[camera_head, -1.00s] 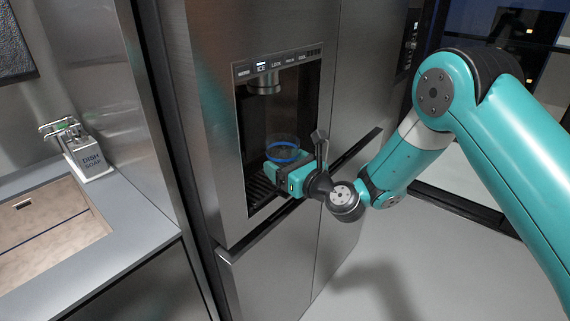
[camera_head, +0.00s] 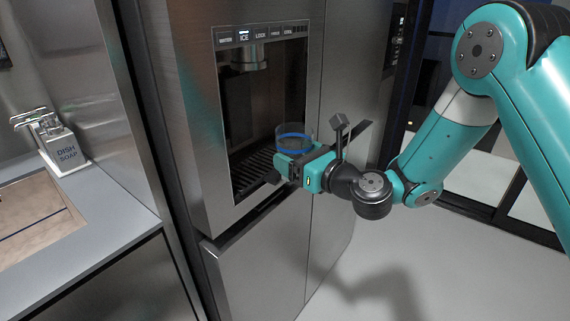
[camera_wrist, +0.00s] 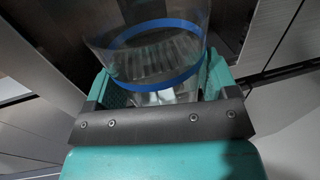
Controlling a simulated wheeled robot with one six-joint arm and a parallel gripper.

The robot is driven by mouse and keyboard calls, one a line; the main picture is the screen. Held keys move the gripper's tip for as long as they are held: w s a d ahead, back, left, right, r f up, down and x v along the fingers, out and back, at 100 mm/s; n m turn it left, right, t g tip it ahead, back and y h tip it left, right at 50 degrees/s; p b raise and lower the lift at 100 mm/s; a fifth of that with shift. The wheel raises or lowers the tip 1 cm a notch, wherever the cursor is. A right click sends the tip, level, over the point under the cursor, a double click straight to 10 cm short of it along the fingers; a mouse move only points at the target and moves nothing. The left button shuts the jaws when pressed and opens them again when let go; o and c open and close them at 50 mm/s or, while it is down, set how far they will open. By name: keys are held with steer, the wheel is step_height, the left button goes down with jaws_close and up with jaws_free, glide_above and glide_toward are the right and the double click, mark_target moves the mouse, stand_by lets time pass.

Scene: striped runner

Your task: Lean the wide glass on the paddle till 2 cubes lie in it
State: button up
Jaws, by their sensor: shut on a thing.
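The wide glass (camera_head: 293,130) is clear with a blue band. It stands about upright at the right front of the dispenser recess (camera_head: 243,120), apart from its back wall. My gripper (camera_head: 292,164) is shut on the glass from the front, below the band. The wrist view shows the glass (camera_wrist: 153,55) between both fingers. Pale, blocky shapes show through its lower part there; I cannot tell for sure whether they are cubes, or how many. The spout (camera_head: 246,58) is above and left of the glass. The paddle is not clear in the dark recess.
The panel (camera_head: 262,34) above the recess has its ICE label lit. A slotted drip tray (camera_head: 250,178) forms the recess floor.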

steer(key=b+v, duration=0.2)
steer(key=v, duration=0.1)
steer(key=shift+d, duration=0.4)
steer(key=shift+r, duration=0.1)
